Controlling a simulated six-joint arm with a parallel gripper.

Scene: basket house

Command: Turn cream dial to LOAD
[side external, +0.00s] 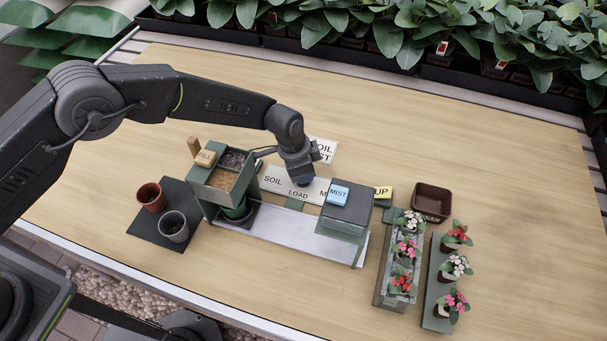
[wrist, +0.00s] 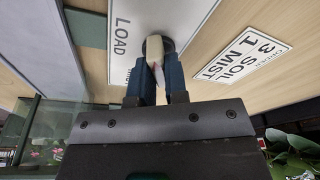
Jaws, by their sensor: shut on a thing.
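The cream dial (wrist: 154,47) shows in the wrist view, mounted on a white panel (wrist: 181,16) beside the word LOAD. My gripper (wrist: 156,72) is shut on the dial, with a dark blue finger on each side of it. In the side external view my gripper (side external: 302,172) is over the upper edge of the white panel, which reads SOIL, LOAD and a partly covered word starting with M. There the dial is hidden behind my gripper. The dial's bar points roughly up and down in the wrist view; I cannot tell exactly which label it points to.
A FILL block (side external: 206,158) tops the green soil bin at left. A blue MIST block (side external: 338,194) sits on a grey box at right. Pots (side external: 173,227) stand at left, flowers and a brown tray (side external: 432,202) at right.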

